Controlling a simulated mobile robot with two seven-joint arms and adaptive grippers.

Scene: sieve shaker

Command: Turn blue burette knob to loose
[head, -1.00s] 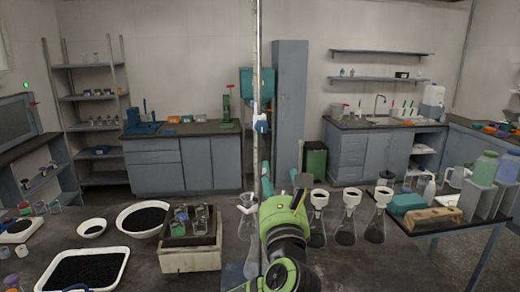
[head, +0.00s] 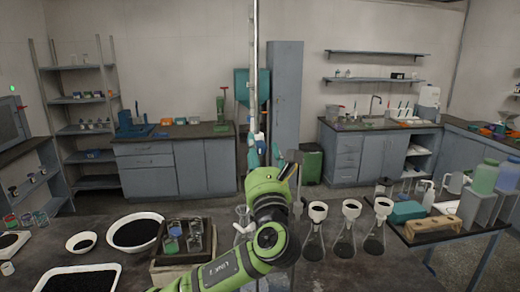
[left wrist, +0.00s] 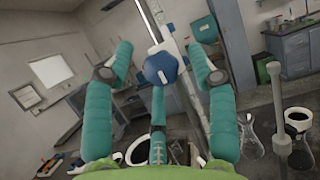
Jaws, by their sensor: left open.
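The tall, thin burette (head: 254,60) stands upright in the middle of the head view. The blue burette knob (left wrist: 160,68) is clear in the left wrist view, on a white fitting beside the tube. In the head view the knob (head: 260,137) is small and partly covered by my fingers. My left gripper (head: 264,152) is open, its teal fingers raised just in front of the knob. In the left wrist view the fingers (left wrist: 163,50) spread to either side of the knob, with a third finger below it. No finger clearly touches it. My right gripper is not in view.
Several flasks with funnels (head: 313,235) stand right of my arm. A glass flask (head: 243,222) is partly hidden behind it. A box of jars (head: 181,262) and bowls of black grains (head: 136,230) stand left. A wooden rack (head: 432,228) is at right.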

